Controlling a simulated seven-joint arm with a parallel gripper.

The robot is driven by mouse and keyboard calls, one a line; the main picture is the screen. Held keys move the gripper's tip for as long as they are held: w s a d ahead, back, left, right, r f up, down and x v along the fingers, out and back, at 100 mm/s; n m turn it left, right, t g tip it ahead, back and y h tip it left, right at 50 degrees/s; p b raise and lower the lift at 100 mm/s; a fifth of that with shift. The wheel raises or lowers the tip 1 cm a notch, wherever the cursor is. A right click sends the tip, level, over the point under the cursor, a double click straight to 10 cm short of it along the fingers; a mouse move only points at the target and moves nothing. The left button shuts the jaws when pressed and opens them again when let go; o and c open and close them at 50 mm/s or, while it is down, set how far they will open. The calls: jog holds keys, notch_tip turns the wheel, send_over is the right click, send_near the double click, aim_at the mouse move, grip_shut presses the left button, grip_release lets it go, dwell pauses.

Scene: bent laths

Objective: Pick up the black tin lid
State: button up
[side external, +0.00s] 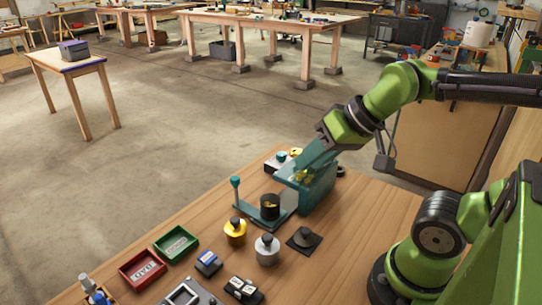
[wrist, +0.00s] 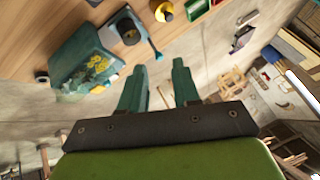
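A round black tin (side external: 270,206) with a yellow mark stands on the base of a teal press-like stand (side external: 318,190). I cannot tell whether its dark top is a separate lid. In the wrist view the black tin (wrist: 127,30) is at the upper middle, beside the teal stand (wrist: 80,60). A dark knobbed piece (side external: 304,236) lies on a black square nearby; it could also be a lid. My gripper (wrist: 167,65) is open and empty, its two teal fingers apart. In the side view it is above and behind the stand, where its teal fingers blend with the stand.
A gold knobbed weight (side external: 235,232) and a silver one (side external: 267,250) stand just in front of the tin. Red (side external: 142,270) and green (side external: 176,244) trays lie left of them. A teal-topped upright lever (side external: 236,189) rises left of the tin. Bare wood lies at the table's right.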

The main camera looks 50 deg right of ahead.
jog(key=o, duration=1)
jog(key=n+g+h, duration=0.2)
jog(key=g, duration=0.5)
send_over(306, 230)
notch_tip(306, 230, down, 8)
jog(key=r, duration=0.1)
notch_tip(306, 230, down, 17)
jog(key=shift+r, duration=0.1)
